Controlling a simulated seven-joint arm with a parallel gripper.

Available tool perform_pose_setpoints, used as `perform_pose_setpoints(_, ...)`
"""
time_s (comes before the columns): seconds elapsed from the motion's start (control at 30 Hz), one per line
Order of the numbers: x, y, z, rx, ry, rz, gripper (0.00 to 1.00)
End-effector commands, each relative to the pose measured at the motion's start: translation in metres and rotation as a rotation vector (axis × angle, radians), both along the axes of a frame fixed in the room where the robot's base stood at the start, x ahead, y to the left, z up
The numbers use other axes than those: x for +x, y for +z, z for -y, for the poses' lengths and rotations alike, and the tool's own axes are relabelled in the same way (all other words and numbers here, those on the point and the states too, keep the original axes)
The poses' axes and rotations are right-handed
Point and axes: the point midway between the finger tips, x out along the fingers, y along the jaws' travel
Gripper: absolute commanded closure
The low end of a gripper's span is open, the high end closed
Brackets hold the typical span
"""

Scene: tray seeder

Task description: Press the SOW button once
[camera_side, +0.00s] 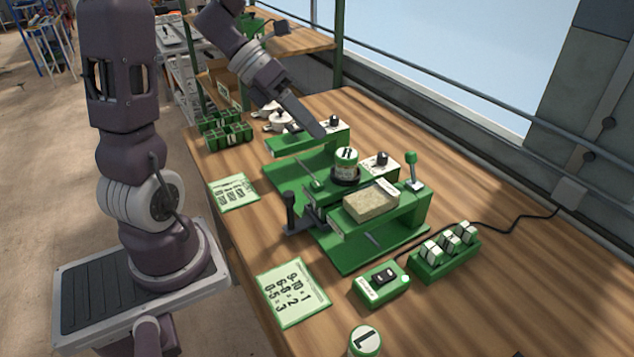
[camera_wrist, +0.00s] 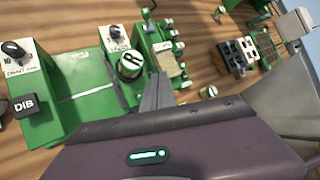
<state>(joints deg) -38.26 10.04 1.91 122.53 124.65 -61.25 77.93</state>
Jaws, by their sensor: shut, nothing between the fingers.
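My gripper (camera_side: 319,131) is shut and empty, over the far end of the green seeder. In the wrist view its closed fingers (camera_wrist: 156,92) point towards a round cap marked R (camera_wrist: 131,65). A black button marked DIB (camera_wrist: 27,105) sits on a green block at the left of the wrist view. No button with a readable SOW label shows in either view. In the side view, a small green box (camera_side: 369,294) with a black switch (camera_side: 385,274) stands at the front; its label is too small to read.
The R cap (camera_side: 346,155) stands on the seeder base (camera_side: 290,183). A lever with a green knob (camera_side: 411,158) rises at right. Green cell trays (camera_side: 229,134) stand at the back left. Printed cards (camera_side: 291,293) and an L cap (camera_side: 365,341) are in front. Bare wood shows at lower right.

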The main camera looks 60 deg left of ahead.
Motion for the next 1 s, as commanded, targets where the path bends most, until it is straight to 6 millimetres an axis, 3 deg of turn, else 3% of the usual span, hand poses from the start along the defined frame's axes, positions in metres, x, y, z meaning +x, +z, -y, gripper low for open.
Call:
perform_pose_setpoints(0.6, 0.0, -0.078, 0.0, -0.003, 0.003, -0.003, 1.0)
perform_pose_setpoints(1.0, 0.0, -0.087, 0.0, 0.0, 0.002, 0.0, 1.0)
